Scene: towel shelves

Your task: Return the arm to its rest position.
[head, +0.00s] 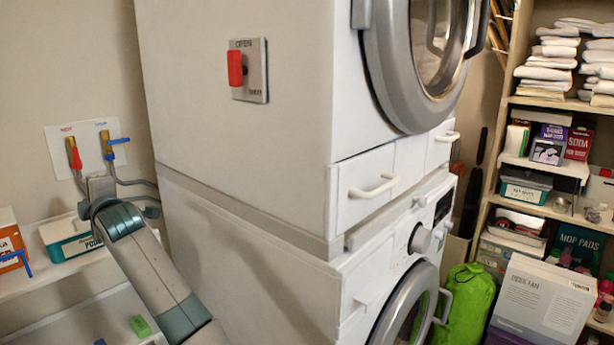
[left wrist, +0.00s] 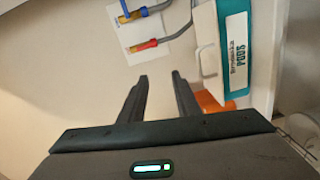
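My left arm (head: 150,265) reaches up from the bottom of the head view, left of the stacked machines. Its gripper (head: 100,187) is near the wall, just below the red-handled valve (head: 74,155) and the blue-handled valve (head: 108,144). In the left wrist view the two dark fingers of the gripper (left wrist: 161,78) stand apart with nothing between them. The blue valve (left wrist: 135,14) and the red valve (left wrist: 144,45) show beyond the fingertips, apart from them. My right gripper is in neither view.
Two stacked white machines (head: 240,150) fill the middle. A red switch (head: 235,68) is on the upper one's side. A teal-and-white pods box (head: 70,238) stands on the left shelf, also in the left wrist view (left wrist: 236,55). Shelves with towels (head: 548,70) and boxes are at right.

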